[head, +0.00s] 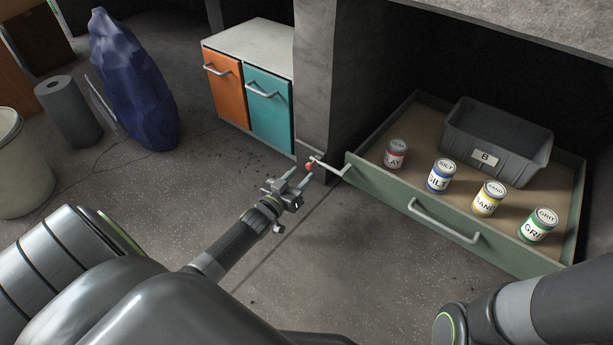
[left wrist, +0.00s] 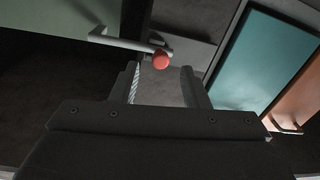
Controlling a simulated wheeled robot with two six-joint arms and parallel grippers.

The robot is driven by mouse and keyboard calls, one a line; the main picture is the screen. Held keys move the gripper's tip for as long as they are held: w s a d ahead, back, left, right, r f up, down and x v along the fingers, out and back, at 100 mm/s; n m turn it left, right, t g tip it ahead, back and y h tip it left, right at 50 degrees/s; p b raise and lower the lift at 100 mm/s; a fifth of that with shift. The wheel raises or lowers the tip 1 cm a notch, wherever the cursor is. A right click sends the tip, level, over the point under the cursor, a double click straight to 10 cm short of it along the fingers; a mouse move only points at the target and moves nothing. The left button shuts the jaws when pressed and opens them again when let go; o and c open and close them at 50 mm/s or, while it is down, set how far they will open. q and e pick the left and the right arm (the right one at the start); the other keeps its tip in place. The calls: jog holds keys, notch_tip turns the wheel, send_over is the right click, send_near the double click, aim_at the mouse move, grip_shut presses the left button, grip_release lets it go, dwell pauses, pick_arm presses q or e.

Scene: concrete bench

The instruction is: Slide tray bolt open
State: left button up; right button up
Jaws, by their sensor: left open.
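The bolt is a thin metal rod (head: 330,167) with a red knob (head: 311,166) at its end, at the left front corner of the green tray (head: 380,188). The tray is pulled out from under the bench. My left gripper (head: 299,176) is open and empty, just short of the knob. In the left wrist view the red knob (left wrist: 161,60) lies in line with the gap between the open fingers (left wrist: 160,78), near their tips. The rod (left wrist: 122,41) runs left from it to the tray. Contact is not visible. My right gripper is out of view.
The tray holds several labelled cans (head: 440,176) and a grey bin (head: 500,138) marked B. A concrete pillar (head: 315,80) stands behind the knob. A cabinet with orange (head: 225,88) and teal (head: 268,112) doors is left of it. The floor in front is clear.

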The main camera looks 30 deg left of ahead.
aim_at(308, 167)
pick_arm(q)
jog(key=shift+w+b, duration=0.75)
jog(key=shift+w, duration=1.15)
grip_shut()
